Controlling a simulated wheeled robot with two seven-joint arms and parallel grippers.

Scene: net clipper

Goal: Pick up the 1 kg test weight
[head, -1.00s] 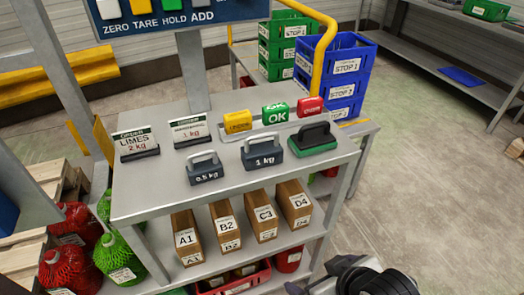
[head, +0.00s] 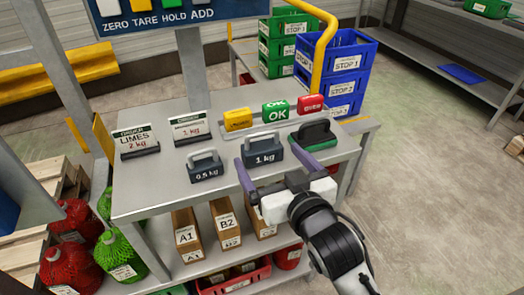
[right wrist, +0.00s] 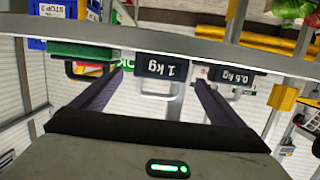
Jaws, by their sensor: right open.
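The 1 kg test weight (head: 264,154) is a dark grey block with a light handle on top. My right gripper (head: 270,167) is open and empty at the bench's front edge. Its two purple fingers point at the 1 kg weight, one to either side of it in the picture. In the right wrist view the weight (right wrist: 163,67) appears upside down between the fingers (right wrist: 158,88); I cannot tell whether they touch it. My left gripper is out of view.
Two sign cards, one reading LIMES 2 kg (head: 136,142), stand at the left. Cardboard boxes (head: 187,236) fill the shelf below. The bench's front left is clear.

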